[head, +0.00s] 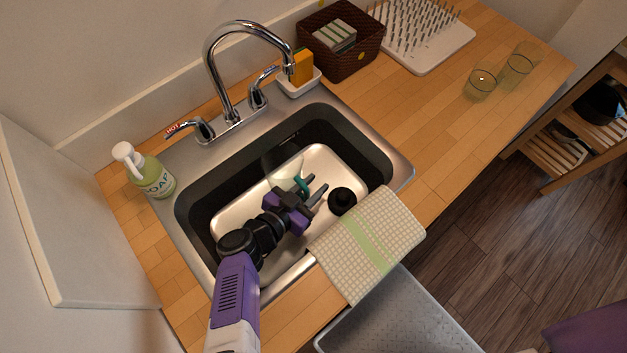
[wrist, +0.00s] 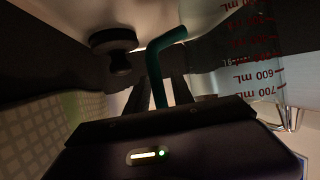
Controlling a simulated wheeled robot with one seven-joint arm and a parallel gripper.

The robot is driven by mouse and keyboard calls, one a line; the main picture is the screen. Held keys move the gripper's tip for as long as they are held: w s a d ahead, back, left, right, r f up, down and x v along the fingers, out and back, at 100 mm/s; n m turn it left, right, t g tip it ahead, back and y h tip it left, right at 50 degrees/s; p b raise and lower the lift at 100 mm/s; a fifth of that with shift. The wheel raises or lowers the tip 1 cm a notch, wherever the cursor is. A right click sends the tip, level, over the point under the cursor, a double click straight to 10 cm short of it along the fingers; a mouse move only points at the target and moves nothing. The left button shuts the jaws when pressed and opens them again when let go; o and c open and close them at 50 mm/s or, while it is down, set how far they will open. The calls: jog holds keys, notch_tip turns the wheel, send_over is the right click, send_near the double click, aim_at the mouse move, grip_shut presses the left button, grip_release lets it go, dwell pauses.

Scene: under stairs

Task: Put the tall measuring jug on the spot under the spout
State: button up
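The measuring jug (head: 283,180) is clear with a teal handle (head: 304,186); it sits inside the sink, partly hidden by my gripper. The wrist view shows its red mL marks on the clear wall (wrist: 262,75) and the teal handle (wrist: 158,70). My gripper (head: 321,188) is down in the sink beside the jug. Its fingers (wrist: 162,92) look apart, with the handle showing between them in the wrist view; contact is not clear. The chrome spout (head: 290,70) curves over the sink's back edge. No marked spot is discernible under it.
A black round-topped object (head: 342,202) stands in the sink (head: 400,165) right of my gripper. A checked towel (head: 370,245) hangs over the front rim. Soap (head: 155,178), a sponge holder (head: 300,85), and a basket (head: 345,55) border the sink. Two glasses (head: 481,84) stand right.

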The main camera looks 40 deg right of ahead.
jog(key=shift+r, duration=0.1)
jog(key=shift+a+r, duration=0.1)
jog(key=shift+a, duration=0.1)
jog(key=shift+p+v, duration=0.4)
jog(key=shift+v, duration=3.15)
